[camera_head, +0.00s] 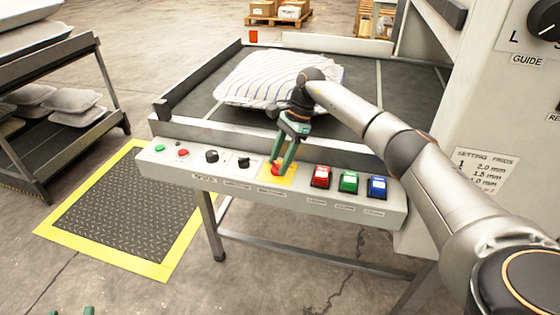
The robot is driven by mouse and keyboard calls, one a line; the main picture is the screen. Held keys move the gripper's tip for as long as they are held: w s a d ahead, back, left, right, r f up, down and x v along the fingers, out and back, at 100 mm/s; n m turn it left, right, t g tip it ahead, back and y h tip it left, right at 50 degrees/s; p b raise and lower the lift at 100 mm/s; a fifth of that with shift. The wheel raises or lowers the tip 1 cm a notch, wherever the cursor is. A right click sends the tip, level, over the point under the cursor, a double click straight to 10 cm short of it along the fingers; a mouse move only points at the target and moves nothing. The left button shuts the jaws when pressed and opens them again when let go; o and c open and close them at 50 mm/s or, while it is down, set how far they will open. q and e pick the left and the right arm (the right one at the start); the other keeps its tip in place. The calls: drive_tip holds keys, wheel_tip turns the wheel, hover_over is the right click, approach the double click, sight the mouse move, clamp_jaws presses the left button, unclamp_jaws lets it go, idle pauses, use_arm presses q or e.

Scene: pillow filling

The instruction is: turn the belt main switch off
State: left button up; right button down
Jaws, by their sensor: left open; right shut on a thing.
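The control panel (225,185) runs along the front of the belt table. On it a red knob (276,170) sits on a yellow plate (288,178), which I take for the belt main switch; its label is too small to read. My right gripper (281,164) points down at the plate, shut on the red knob and hiding part of it. The knob's turned position cannot be made out. My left gripper (72,311) shows only its two green fingertips at the bottom left edge, apart and empty, away from the panel.
Black knobs (211,156) and small green and red buttons stand left of the yellow plate. Red (320,176), green (349,182) and blue (376,187) switches stand right of it. A striped pillow (265,80) lies on the belt behind. A rack (60,110) stands left.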

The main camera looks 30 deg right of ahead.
use_arm(q)
drive_tip(key=shift+r, duration=0.15)
use_arm(e)
drive_tip(key=shift+c, duration=1.6)
unclamp_jaws()
drive_tip(key=shift+d+r, duration=0.1)
drive_tip(key=shift+r, duration=0.1)
use_arm(q)
drive_tip(key=s+f+n+g+y+p, duration=0.1)
drive_tip(key=f+g, duration=0.2)
drive_tip(key=f, duration=0.4)
drive_tip(key=s+f+n+g+y+p, duration=0.1)
drive_tip(key=s+f+g, duration=0.1)
drive_tip(key=f, duration=0.5)
drive_tip(key=shift+s+a+g, duration=0.2)
drive_tip(key=shift+s+g, duration=0.1)
drive_tip(key=shift+g, duration=0.2)
use_arm(e)
drive_tip(key=v, duration=1.2)
drive_tip(key=shift+w+r, duration=0.1)
